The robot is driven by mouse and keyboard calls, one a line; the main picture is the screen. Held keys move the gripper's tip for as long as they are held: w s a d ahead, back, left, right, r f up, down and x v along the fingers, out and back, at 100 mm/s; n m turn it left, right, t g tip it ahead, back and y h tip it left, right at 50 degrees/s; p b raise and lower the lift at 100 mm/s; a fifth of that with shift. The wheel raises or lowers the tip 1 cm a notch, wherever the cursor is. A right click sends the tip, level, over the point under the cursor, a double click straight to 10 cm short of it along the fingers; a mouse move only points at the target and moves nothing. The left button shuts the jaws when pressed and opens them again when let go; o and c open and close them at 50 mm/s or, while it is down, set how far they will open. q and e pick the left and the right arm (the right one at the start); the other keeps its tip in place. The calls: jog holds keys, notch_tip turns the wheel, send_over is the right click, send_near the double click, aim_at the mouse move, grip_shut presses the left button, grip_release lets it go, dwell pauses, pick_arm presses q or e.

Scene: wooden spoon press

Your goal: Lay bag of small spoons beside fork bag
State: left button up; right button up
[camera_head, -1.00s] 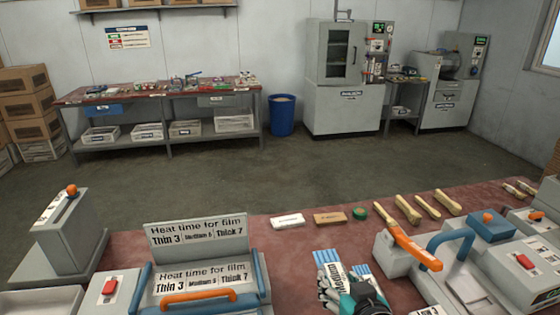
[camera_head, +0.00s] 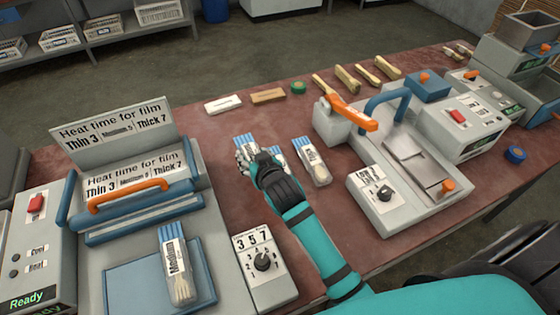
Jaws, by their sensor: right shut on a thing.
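My right gripper (camera_head: 258,167) is low over the middle of the red table, shut on a bag with blue stripes (camera_head: 278,152) that is mostly hidden under the fingers. A striped, labelled bag (camera_head: 245,143) shows at the fingers' left; whether it is separate from the held one is unclear. Another clear striped bag (camera_head: 313,162) with a white label lies just right of the gripper. A bag labelled Medium (camera_head: 175,262), with pale wooden pieces showing at its end, lies on the blue plate of the left sealer. Which bag has forks or small spoons is unreadable. My left gripper is not in view.
A film sealer (camera_head: 130,235) stands at the left, and a press with an orange handle (camera_head: 345,108) and blue bar at the right. A dial box (camera_head: 262,262) is near the front. Wooden pieces (camera_head: 347,78) lie at the back.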

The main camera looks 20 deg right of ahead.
jog(key=shift+f, duration=3.5)
jog(key=shift+f, duration=0.2)
jog(key=o, duration=0.7)
jog(key=shift+r, duration=0.1)
